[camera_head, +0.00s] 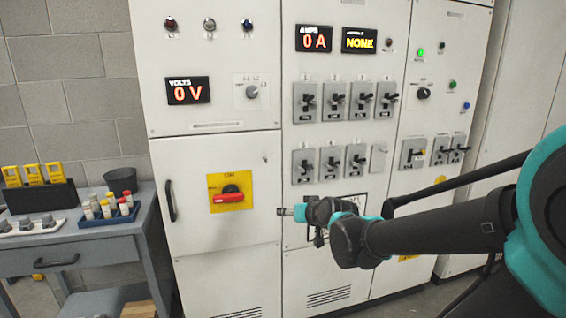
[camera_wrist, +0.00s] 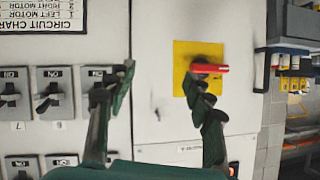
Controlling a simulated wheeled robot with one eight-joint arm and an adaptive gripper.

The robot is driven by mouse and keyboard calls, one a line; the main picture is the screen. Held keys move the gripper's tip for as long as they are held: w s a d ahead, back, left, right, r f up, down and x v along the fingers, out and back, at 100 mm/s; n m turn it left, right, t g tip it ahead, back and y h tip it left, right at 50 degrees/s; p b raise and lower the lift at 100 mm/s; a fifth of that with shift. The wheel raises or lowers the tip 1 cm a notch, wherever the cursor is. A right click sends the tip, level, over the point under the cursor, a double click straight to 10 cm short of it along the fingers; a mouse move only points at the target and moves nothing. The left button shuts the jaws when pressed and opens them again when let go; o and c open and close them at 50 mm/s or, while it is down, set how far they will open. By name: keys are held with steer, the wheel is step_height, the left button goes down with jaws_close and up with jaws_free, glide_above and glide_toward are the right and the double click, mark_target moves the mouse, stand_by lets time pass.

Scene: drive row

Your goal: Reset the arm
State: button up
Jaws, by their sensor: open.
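My arm reaches in from the right in the head view, stretched out in front of the grey-white cabinet (camera_head: 222,270). My gripper (camera_head: 284,211) is at its end, to the right of the red rotary handle (camera_head: 229,198) on its yellow plate (camera_head: 216,181). In the wrist view, which is upside down, my gripper (camera_wrist: 160,78) is open with nothing between its fingers. The right finger there overlaps the lower part of the yellow plate (camera_wrist: 182,55), close below the red handle (camera_wrist: 210,68) in the picture. I cannot tell whether they touch.
Toggle switches (camera_head: 333,101) fill the middle panel; some show in the wrist view (camera_wrist: 48,92). Displays read 0 V (camera_head: 188,91), 0 A (camera_head: 314,39) and NONE (camera_head: 359,40). A grey table (camera_head: 144,208) with a blue tube rack (camera_head: 108,217) stands left.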

steer(key=s+d+f+m+g+h, duration=0.2)
steer(key=s+d+f+g+h, duration=0.3)
steer(key=s+d+f, duration=1.1)
steer(key=shift+s+d+f+m+g+h, duration=0.2)
steer(key=shift+s+f+m+g+h, duration=0.15)
steer(key=shift+s+f+g, duration=0.65)
steer(key=shift+s+r, duration=0.2)
steer(key=shift+r, duration=0.1)
steer(key=shift+c, duration=0.5)
